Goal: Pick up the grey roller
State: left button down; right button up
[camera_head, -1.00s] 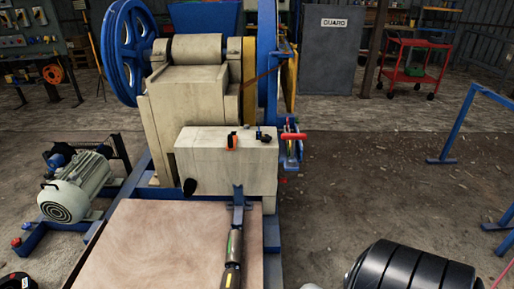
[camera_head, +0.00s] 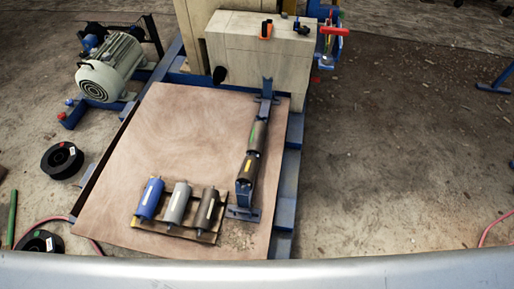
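A light grey roller (camera_head: 180,203) lies in the middle of a low wooden rack (camera_head: 150,224) on the brown board. A blue roller (camera_head: 151,198) lies to its left. A darker grey-brown roller (camera_head: 207,210) lies to its right. Each has a pale label stripe. The light grey one lies apart from its neighbours, with small gaps between. Neither of my grippers shows in the view.
The brown board (camera_head: 185,120) is bare behind the rack. A blue stand (camera_head: 245,205) with dark rollers runs along its right side. A motor (camera_head: 110,68) and black spools (camera_head: 62,160) stand left. The floor on the right is mostly clear.

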aim_at(175, 214)
jog(key=u, duration=1.1)
